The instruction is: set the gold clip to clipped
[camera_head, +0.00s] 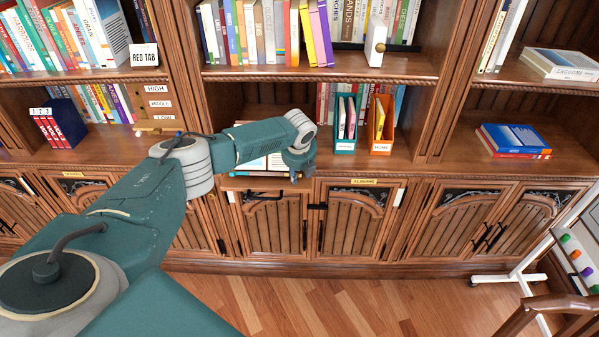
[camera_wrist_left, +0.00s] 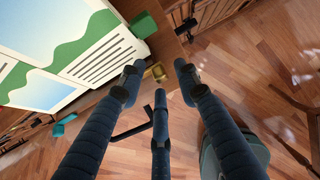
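In the left wrist view a small gold piece (camera_wrist_left: 156,72), likely the gold clip, sits by the lower corner of a white panel with green bands. It shows between and beyond my spread fingers. Whether it is clipped is too small to tell. My left gripper (camera_wrist_left: 157,72) is open, with nothing between its dark fingers. In the head view my left gripper (camera_head: 294,176) is at the middle shelf's front edge, in front of lying books, and I cannot make out the clip there. My right gripper is in neither view.
The white panel (camera_wrist_left: 75,50) and a green block (camera_wrist_left: 144,25) are close to the fingers. Teal (camera_head: 345,130) and orange (camera_head: 381,125) book holders stand right of my gripper. Cabinet doors (camera_head: 355,215) with dark handles are below. The wooden floor (camera_head: 300,300) in front is open.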

